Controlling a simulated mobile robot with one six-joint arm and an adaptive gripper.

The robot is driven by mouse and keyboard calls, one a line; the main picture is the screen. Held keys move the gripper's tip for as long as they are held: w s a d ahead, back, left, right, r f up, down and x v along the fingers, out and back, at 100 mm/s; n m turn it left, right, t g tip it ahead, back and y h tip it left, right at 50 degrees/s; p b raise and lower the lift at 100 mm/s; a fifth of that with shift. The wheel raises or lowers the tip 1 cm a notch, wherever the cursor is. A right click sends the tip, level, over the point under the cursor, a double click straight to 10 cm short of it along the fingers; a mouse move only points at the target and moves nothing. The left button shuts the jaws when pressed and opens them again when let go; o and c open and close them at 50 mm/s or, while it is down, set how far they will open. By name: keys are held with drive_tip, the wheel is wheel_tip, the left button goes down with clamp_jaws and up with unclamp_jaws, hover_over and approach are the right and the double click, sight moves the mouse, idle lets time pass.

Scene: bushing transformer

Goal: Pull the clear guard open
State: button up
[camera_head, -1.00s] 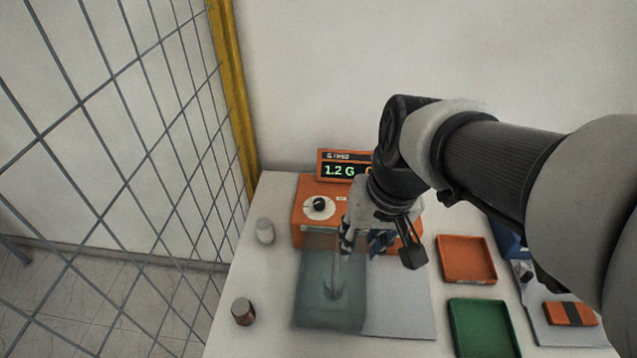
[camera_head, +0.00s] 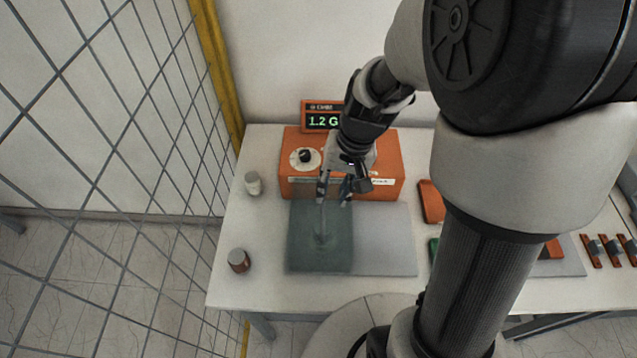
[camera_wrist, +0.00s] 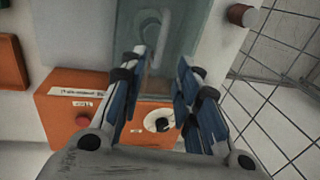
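The clear guard (camera_head: 305,255) is a see-through teal panel in front of the orange box (camera_head: 290,190), with a pale upright handle (camera_head: 322,228) near its middle. In the wrist view the guard (camera_wrist: 190,28) is at the top, with its handle (camera_wrist: 153,28) just beyond my left-hand finger. My gripper (camera_head: 335,193) is over the box's front edge, near the guard's back edge. In the wrist view my gripper (camera_wrist: 163,62) has its blue fingers apart with nothing between them. Whether a fingertip touches the handle cannot be told.
The box has a black knob (camera_head: 305,156) and a display (camera_head: 321,119) behind it. A white jar (camera_head: 253,183) and a red-brown jar (camera_head: 239,260) stand at the left. A wire fence (camera_head: 130,180) borders the left. A red tray (camera_head: 431,202) is at right, partly hidden by my arm.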

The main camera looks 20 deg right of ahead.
sight(324, 213)
drive_tip(key=f, duration=0.2)
drive_tip(key=a+f+b, duration=0.1)
drive_tip(key=f, duration=0.5)
drive_tip(key=shift+w+a+f+b, duration=0.2)
drive_tip(key=shift+w+a+b, duration=0.05)
drive_tip(key=shift+a+b, duration=0.1)
drive_tip(key=shift+d, duration=0.1)
drive_tip(key=shift+c, duration=0.6)
clamp_jaws()
